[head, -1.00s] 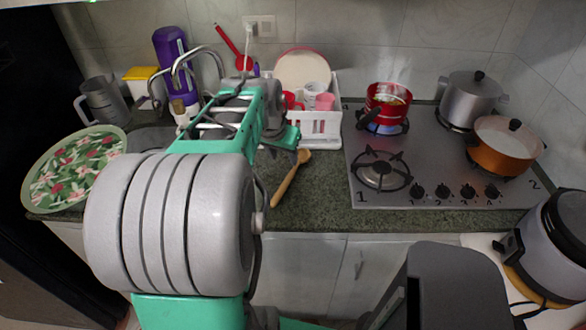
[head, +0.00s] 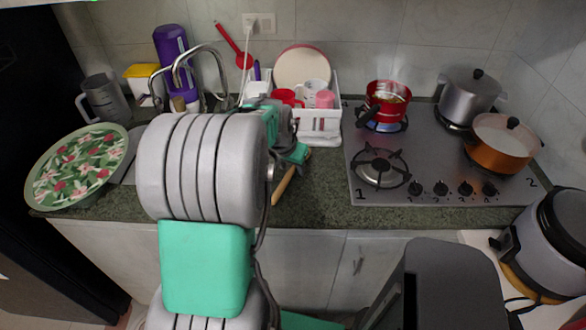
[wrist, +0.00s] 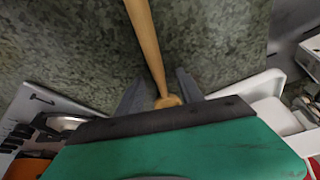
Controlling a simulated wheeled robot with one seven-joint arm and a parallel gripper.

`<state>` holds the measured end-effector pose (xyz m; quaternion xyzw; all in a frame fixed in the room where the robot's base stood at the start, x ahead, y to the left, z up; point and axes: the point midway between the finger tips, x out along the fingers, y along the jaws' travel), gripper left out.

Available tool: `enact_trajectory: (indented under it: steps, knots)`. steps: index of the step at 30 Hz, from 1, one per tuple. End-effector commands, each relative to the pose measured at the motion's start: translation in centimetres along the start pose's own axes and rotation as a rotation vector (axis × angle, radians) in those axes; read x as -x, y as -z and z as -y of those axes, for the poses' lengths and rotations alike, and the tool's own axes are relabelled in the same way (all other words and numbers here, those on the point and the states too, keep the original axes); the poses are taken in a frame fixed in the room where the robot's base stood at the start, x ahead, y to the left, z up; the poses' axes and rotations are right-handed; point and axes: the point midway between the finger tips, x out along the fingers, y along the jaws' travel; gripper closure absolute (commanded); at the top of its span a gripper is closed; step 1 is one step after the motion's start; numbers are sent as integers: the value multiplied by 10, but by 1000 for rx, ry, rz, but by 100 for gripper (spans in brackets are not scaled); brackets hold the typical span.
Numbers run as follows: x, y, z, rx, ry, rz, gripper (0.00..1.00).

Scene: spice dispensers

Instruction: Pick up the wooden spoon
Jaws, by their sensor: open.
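The wooden spoon lies on the dark green speckled counter. In the head view its handle (head: 284,185) shows, while its bowl end is hidden by my gripper (head: 297,154). In the wrist view the spoon's handle (wrist: 148,42) runs up to the top edge, and its bowl end shows between my two grey fingers (wrist: 159,88). The fingers are open, one on each side of the spoon. Part of the bowl is hidden by the dark edge of my gripper. I cannot tell how far the fingertips are above the counter.
A white dish rack (head: 320,134) with cups and a plate stands just behind the spoon. The stove (head: 428,180) is to the right, with a red pot (head: 386,103) on it. A floral platter (head: 75,172) is at far left. The counter (head: 318,205) in front is clear.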

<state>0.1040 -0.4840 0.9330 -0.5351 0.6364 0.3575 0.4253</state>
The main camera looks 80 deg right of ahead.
Motion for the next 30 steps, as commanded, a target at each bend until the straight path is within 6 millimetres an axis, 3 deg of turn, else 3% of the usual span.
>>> enact_trajectory:
  steps: [2,18,30]
  knots:
    - [-1,0,0,0,0,0,57]
    - [0,0,0,0,0,0,100]
    - [0,0,0,0,0,0,100]
